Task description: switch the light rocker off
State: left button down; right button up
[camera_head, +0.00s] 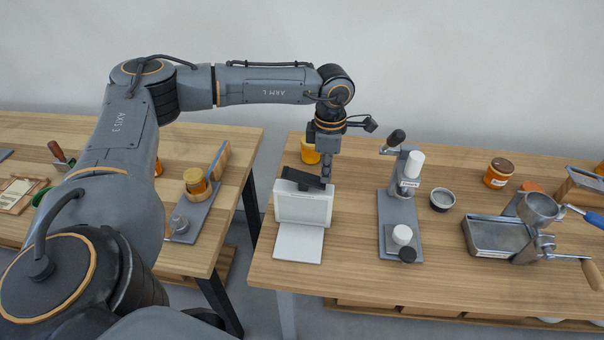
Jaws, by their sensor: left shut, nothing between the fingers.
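A white box-like unit (303,208) with a pale flat plate (298,243) in front of it stands at the left end of the right table. A dark tilted piece (302,179) lies along its top edge; I cannot tell whether this is the light rocker. My left gripper (326,178) points down at the top right of this unit, shut and empty. Whether its tips touch the dark piece is hard to tell. The rocker's position, on or off, cannot be read. My right gripper is not in view.
An amber jar (310,152) stands behind the unit. To the right are a grey lever stand (385,225), a small dark cup (442,199), a honey jar (497,174) and a metal tray with a grinder (497,236). The wood between them is clear. A gap separates the two tables.

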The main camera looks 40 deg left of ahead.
pick_arm(q)
jog(key=shift+w+d, duration=1.55)
jog(key=shift+d, duration=1)
notch_tip(320, 180, up, 9)
jog(key=p, duration=0.4)
jog(key=shift+f, duration=0.15)
